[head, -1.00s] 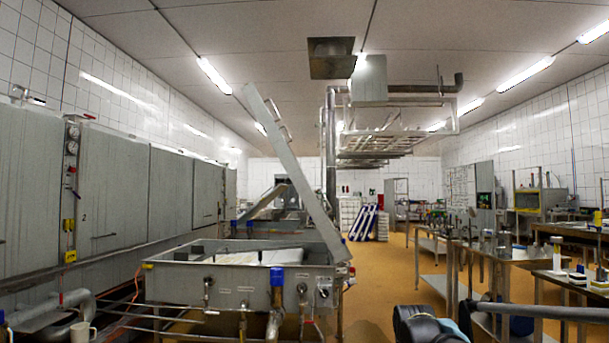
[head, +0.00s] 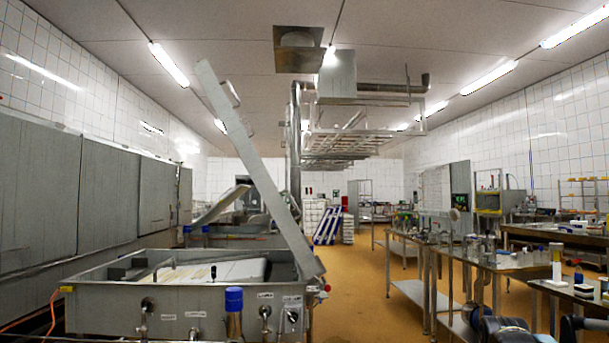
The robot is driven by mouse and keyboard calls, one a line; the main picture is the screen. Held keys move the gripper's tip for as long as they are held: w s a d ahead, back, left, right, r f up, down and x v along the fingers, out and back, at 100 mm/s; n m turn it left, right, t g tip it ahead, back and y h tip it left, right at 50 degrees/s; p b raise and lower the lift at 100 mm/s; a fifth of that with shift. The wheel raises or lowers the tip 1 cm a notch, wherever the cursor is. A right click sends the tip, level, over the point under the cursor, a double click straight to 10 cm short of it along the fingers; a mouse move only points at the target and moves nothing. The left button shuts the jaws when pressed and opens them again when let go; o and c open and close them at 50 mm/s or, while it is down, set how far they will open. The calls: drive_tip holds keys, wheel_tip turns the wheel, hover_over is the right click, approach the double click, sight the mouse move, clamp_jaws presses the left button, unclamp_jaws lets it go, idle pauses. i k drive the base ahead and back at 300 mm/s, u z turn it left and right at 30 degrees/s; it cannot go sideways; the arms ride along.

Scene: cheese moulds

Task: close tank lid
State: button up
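A grey metal tank (head: 190,300) stands at the lower left in the head view, with an open top and a pale inside surface (head: 225,270). Its long flat lid (head: 260,165) stands raised and steeply tilted, seen nearly edge-on. The lid's lower end meets the tank's right side and its upper end leans left toward the ceiling. Handles (head: 233,93) show on the lid's right face. Dark parts of my arm show at the bottom right, apart from the tank and lid. I cannot make out my gripper's fingers.
Steel tables with small items (head: 475,260) stand at the right. A brown floor aisle (head: 375,290) is clear between them and the tank. Another tank with a tilted lid (head: 222,205) stands behind. Grey cabinets (head: 100,190) line the left wall. A rack (head: 335,145) hangs overhead.

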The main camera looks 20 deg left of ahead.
sight(299, 242)
drive_tip(key=z, duration=0.15)
drive_tip(key=i, duration=2.35)
drive_tip(key=u, duration=1.35)
drive_tip(key=i, duration=0.9)
drive_tip(key=u, duration=0.5)
